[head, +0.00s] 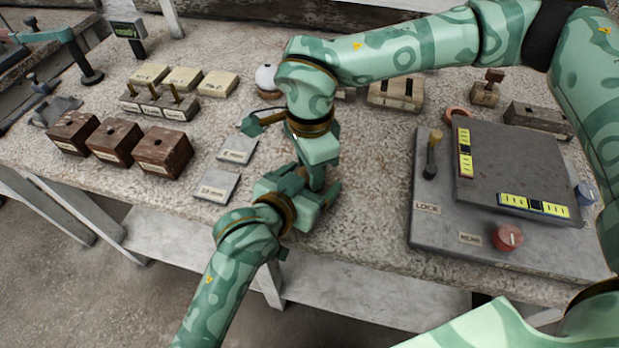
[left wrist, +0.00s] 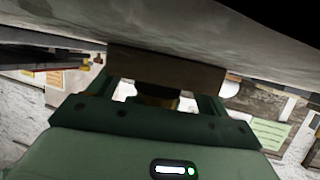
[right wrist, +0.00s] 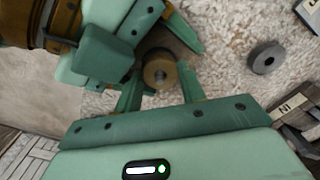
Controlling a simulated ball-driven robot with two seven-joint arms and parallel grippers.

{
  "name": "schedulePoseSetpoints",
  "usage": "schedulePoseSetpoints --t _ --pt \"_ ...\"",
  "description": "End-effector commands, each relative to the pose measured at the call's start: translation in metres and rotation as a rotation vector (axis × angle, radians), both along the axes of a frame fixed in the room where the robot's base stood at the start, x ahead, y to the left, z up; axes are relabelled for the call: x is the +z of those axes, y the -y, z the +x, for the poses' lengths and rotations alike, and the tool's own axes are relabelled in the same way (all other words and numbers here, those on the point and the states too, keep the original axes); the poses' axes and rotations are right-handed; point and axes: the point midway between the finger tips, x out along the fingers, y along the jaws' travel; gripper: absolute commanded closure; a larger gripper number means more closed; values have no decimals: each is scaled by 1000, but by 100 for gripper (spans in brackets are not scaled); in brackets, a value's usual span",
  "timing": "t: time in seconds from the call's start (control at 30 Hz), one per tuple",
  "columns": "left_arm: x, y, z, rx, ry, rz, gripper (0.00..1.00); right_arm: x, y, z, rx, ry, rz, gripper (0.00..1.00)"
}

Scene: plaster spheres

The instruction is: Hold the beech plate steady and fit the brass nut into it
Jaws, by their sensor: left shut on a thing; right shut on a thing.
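The beech plate (left wrist: 165,68) is a brown block between the fingers of my left gripper (head: 318,194), which is shut on it above the front of the bench. It also shows in the right wrist view (right wrist: 172,38), partly covered by the fingers. The brass nut (right wrist: 160,73) is a round, gold piece with a dark centre, between the fingertips of my right gripper (head: 316,178), which is shut on it. The nut is at the plate in the right wrist view; I cannot tell whether it is seated. In the head view both pieces are hidden by the grippers.
Two grey labelled tiles (head: 216,186) and dark brown holed blocks (head: 115,142) lie to the left. The bench's front edge is close below my grippers.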

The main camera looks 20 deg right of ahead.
Motion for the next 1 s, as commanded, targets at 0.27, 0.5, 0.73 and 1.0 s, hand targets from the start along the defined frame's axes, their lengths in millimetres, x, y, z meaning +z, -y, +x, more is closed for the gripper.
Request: schedulePoseSetpoints --t 0.27,0.5,0.73,1.0 --pt "1 0 0 -1 0 -2 42 0 0 1 -356 2 0 87" --pt "1 1 0 -1 0 -2 42 0 0 1 -358 2 0 50" --pt "0 0 0 1 0 -1 42 0 -1 -2 -353 -4 1 35" --pt "0 -1 2 3 0 0 42 0 -2 -4 -349 -9 0 35"
